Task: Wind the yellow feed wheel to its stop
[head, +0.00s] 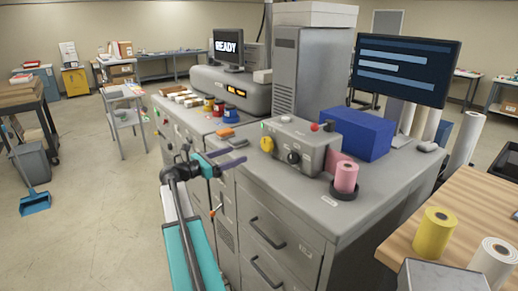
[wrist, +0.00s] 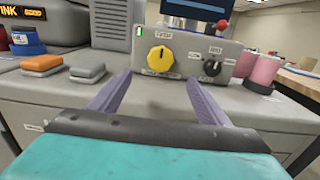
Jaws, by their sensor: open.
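A black knob (wrist: 211,68) is right of the wheel. A red button (head: 315,127) tops the box. Orange and grey blocks (wrist: 42,65) lie to the left on the counter. Pink rolls (head: 346,177) stand right, with a blue box (head: 350,134) behind. Drawers with handles (head: 266,233) are below.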

